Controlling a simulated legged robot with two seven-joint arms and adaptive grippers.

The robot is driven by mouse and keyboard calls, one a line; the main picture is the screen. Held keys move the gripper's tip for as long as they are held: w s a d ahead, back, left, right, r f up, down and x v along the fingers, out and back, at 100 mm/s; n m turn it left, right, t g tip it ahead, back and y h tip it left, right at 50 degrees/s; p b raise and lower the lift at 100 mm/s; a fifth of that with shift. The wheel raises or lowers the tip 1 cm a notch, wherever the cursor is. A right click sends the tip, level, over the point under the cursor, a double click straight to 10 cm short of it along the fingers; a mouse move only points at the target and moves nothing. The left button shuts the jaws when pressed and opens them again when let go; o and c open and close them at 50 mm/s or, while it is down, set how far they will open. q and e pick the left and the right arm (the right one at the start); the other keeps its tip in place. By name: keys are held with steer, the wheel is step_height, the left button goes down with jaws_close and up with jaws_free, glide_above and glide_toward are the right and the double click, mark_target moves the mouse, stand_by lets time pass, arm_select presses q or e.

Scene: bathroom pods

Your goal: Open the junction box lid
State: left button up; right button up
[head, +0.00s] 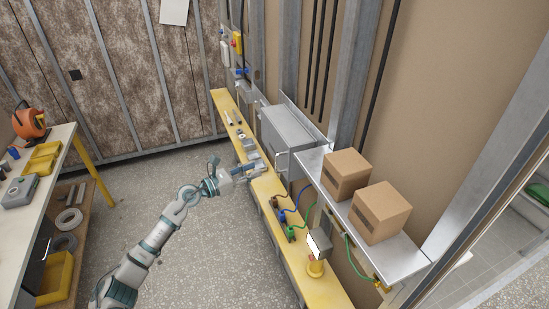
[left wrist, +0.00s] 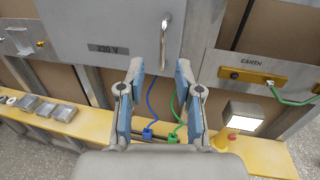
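The grey junction box (head: 287,130) is mounted on the wall above the yellow bench, its lid closed. In the left wrist view its lid (left wrist: 110,25) carries a "230 V" label and an upright metal handle (left wrist: 165,40). My left gripper (head: 262,170) is in front of the box, near the handle. In the left wrist view the fingers of my left gripper (left wrist: 160,75) are spread apart with nothing between them. The handle lies beyond the fingertips, roughly centred between them, and looks untouched. My right gripper is in neither view.
The yellow bench (head: 315,270) runs below the box, with blue and green plugs (head: 290,232) and a small lamp (head: 319,243) on it. Two cardboard boxes (head: 380,211) sit on a metal shelf to the right. An earth bar (left wrist: 252,77) is right of the box. The floor (head: 200,240) is clear.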

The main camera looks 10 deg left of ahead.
mark_target(275, 172)
arm_select(q)
steer(key=p+x, duration=0.1)
steer(key=x, duration=0.8)
steer(key=shift+d, duration=0.25)
steer(key=shift+a, duration=0.1)
jaws_close()
